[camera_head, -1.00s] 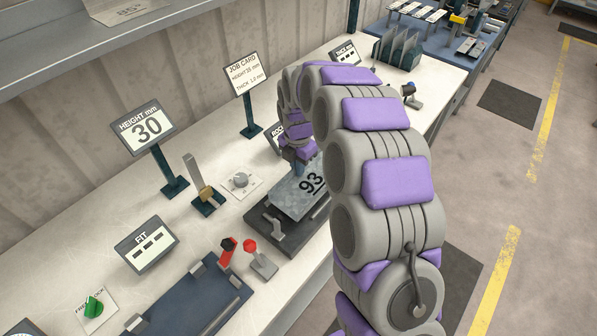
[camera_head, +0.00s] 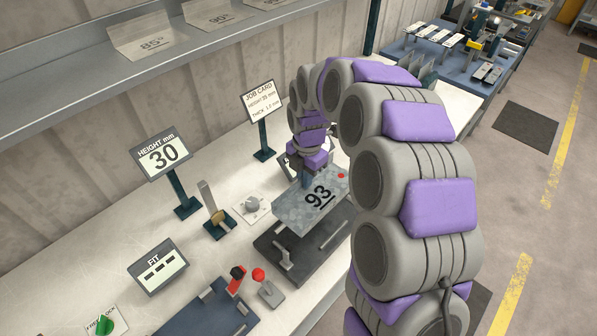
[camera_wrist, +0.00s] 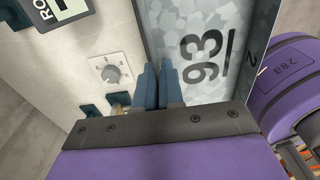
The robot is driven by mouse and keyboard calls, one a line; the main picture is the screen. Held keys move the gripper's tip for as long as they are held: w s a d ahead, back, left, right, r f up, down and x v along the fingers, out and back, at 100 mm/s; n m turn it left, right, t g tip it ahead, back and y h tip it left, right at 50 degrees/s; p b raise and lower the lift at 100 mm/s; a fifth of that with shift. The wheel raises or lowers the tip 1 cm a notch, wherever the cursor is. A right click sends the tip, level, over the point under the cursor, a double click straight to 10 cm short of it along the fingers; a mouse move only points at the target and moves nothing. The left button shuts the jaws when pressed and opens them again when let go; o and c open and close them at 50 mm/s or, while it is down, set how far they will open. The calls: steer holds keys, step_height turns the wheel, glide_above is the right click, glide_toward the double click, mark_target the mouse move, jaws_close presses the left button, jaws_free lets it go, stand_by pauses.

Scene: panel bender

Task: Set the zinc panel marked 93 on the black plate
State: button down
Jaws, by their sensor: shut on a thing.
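The zinc panel marked 93 (camera_head: 307,212) is a grey mottled sheet with a red dot near its far right corner. It shows over the black plate (camera_head: 290,259), apparently a little above it, slightly tilted. The plate's front part, a small upright clamp (camera_head: 284,256) and a low bar (camera_head: 334,236) show past the panel's near edge. My gripper (camera_head: 306,182) is shut on the panel's far left edge. In the wrist view its blue fingers (camera_wrist: 160,88) are together at the panel's edge, beside the number on the panel (camera_wrist: 195,25).
A dial (camera_head: 252,205), a height sign reading 30 (camera_head: 164,157), a fit display (camera_head: 160,268) and a job card (camera_head: 262,102) stand on the white bench. My arm hides the bench's right side.

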mark_target(306, 192)
steer(key=shift+s+f+b, duration=0.15)
steer(key=shift+f+b, duration=0.15)
steer(key=shift+f, duration=0.35)
step_height(306, 192, down, 5)
steer(key=shift+d+r+b, duration=0.1)
steer(key=shift+b, duration=1)
steer(key=shift+f, duration=1.75)
steer(key=shift+f+p, duration=0.4)
steer(key=shift+f, duration=1)
steer(key=c, duration=1.2)
jaws_free()
